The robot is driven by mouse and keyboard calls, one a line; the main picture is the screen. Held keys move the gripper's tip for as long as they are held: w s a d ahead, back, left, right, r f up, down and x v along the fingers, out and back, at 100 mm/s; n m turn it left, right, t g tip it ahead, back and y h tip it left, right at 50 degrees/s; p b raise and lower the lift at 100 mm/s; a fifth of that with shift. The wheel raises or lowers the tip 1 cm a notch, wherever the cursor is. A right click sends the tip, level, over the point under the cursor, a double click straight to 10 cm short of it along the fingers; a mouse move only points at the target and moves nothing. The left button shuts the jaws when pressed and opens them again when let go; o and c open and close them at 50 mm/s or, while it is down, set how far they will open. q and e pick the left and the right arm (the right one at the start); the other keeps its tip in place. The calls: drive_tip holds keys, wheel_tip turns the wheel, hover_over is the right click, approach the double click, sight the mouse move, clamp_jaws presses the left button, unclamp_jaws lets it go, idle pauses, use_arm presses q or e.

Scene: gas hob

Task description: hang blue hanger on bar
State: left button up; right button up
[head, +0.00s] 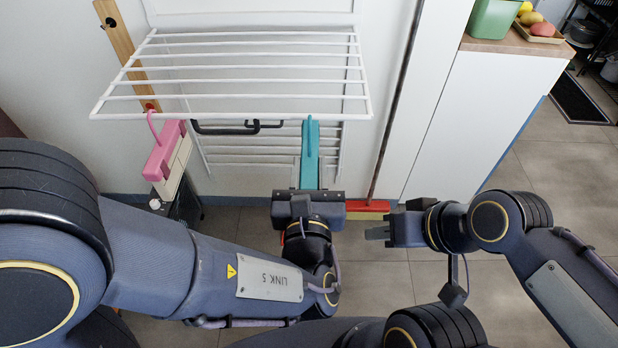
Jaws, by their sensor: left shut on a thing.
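The blue hanger (311,150) is teal and seen nearly edge-on, upright, below the front of the white drying rack. My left gripper (308,192) is shut on its lower end. The hanger's top reaches close to the rack's front bar (240,117); I cannot tell whether it touches the bar. The hook's exact shape is unclear at this angle. My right gripper (376,232) is to the right of the left one, apart from the hanger, with nothing seen in it; its finger gap is not clear.
A pink hanger (165,150) is at the rack's front left, by a wooden wall strip (128,45). A dark hanger (222,130) shows under the front bar. A red broom head (368,205) stands near my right gripper. A white cabinet (480,120) is at right.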

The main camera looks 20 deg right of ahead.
use_arm(q)
drive_tip(key=shift+p+x, duration=0.55)
drive_tip(key=shift+x, duration=2.2)
wheel_tip(320, 180, down, 3)
drive_tip(key=b, duration=0.3)
drive_tip(key=o, duration=1.1)
